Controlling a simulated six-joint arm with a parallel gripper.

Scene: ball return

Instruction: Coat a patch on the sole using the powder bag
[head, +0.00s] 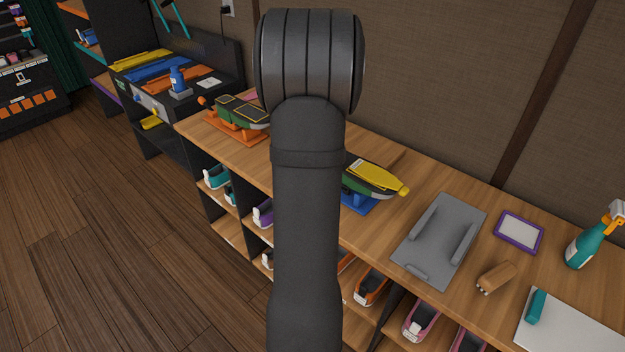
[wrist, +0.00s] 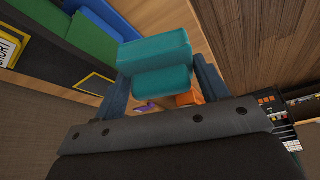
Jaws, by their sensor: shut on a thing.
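In the wrist view my gripper (wrist: 163,72) is shut on a teal, rounded, soft-looking block (wrist: 154,50), which looks like the powder bag. The grey-blue fingers are on either side of it. In the head view an upturned shoe (head: 228,101) with green sides and yellow-outlined patches on its dark sole sits on an orange stand (head: 234,131). Another upturned shoe (head: 374,176) with a yellow part on top is on a blue stand (head: 359,201). My arm hides part of both, and my gripper is hidden there. I cannot tell whether the bag touches a sole.
On the wooden counter (head: 390,215) are a grey tray (head: 440,238), a purple-framed pad (head: 519,232), a brown brush (head: 496,277), a teal spray bottle (head: 583,245) and a white board (head: 570,330) with a small teal item (head: 536,306). Shoes fill shelves below. A dark rack (head: 215,55) stands back left.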

